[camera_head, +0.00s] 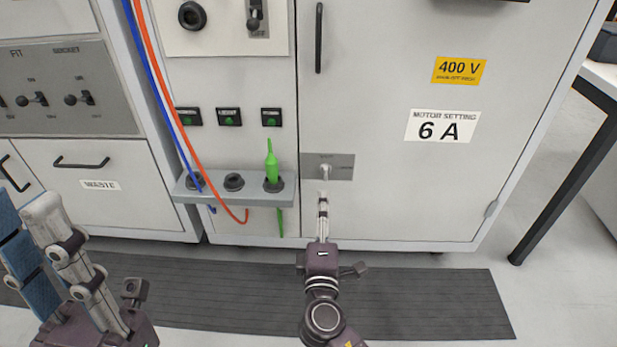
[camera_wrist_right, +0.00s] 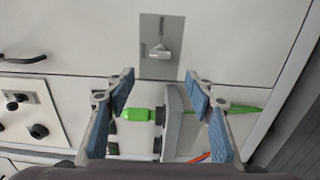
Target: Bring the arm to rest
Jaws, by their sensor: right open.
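My right gripper (camera_head: 322,200) reaches up from the bottom middle and is seen edge-on in the head view. In the wrist view the right gripper (camera_wrist_right: 160,82) has its blue-padded fingers spread, with nothing held between them. Its tips are just below the grey plate with a small handle (camera_head: 325,171) on the cabinet front; whether they touch it is unclear. The handle also shows in the wrist view (camera_wrist_right: 159,52). My left gripper (camera_head: 38,225) is at the lower left, fingers upward and apart, one blue pad showing, no object visible in it.
A grey holder (camera_head: 235,196) on the cabinet has a green plug (camera_head: 271,170) upright in its right socket. Blue and orange cables (camera_head: 158,70) hang beside it. A dark mat (camera_head: 420,300) lies on the floor. A table leg (camera_head: 565,185) stands at right.

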